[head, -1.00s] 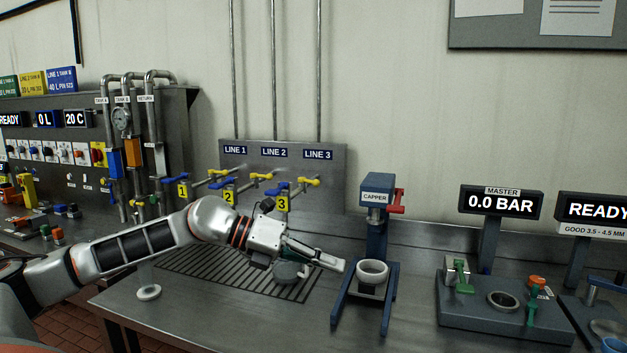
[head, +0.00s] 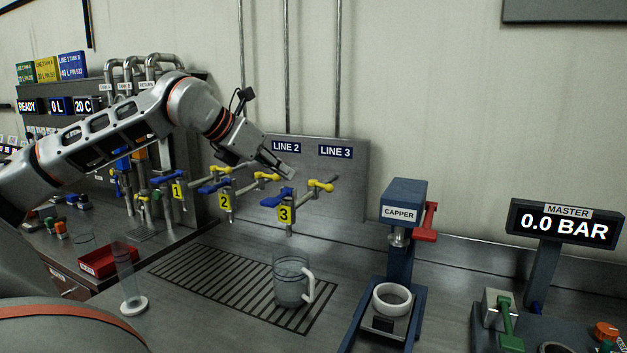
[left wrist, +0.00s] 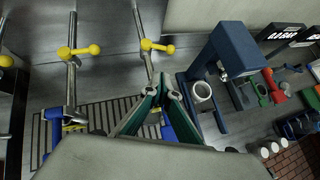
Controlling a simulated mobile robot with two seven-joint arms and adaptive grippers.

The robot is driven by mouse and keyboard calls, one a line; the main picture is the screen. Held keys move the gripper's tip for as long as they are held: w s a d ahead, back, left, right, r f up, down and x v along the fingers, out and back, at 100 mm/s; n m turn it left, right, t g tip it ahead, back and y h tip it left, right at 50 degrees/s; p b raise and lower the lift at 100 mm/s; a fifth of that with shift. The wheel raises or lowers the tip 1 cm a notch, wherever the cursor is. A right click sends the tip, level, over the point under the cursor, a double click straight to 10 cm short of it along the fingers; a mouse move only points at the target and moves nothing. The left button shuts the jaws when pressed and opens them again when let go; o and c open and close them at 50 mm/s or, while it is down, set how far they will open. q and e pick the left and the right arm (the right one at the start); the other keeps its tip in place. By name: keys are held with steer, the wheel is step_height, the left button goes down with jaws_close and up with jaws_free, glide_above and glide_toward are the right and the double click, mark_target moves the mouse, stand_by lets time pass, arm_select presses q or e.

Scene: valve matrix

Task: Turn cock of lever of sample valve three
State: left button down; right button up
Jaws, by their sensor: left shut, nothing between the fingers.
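Sample valve three has a yellow "3" tag (head: 285,214), a blue lever (head: 277,198) and a yellow cock handle (head: 322,185) on its pipe, below the LINE 3 label. My left gripper (head: 288,172) is shut and empty, above and just behind the blue lever in the head view; I cannot tell whether they touch. In the left wrist view its green fingers (left wrist: 166,84) meet at the tips. A blue lever (left wrist: 183,122) shows close beside them there, partly hidden by the gripper. A yellow handle (left wrist: 155,46) shows beyond the fingertips. My right gripper is not in view.
A clear jug (head: 292,283) stands on the drain grate (head: 205,275) below valve three. Valves two (head: 225,202) and one (head: 178,191) stand to the left. The blue capper (head: 402,205) stands to the right. A clear tube (head: 127,280) stands on the counter's left.

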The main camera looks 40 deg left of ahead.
arm_select(q)
steer(key=p, duration=0.4)
glide_toward(314, 182)
steer(key=w+d+f, duration=0.3)
steer(key=f, duration=0.1)
steer(key=shift+w+f, duration=0.25)
steer(key=shift+w, duration=0.35)
steer(key=shift+w+d+f+p, duration=0.1)
steer(key=shift+w+f+p, duration=0.2)
steer(key=shift+w, duration=0.1)
steer(key=shift+r, duration=0.1)
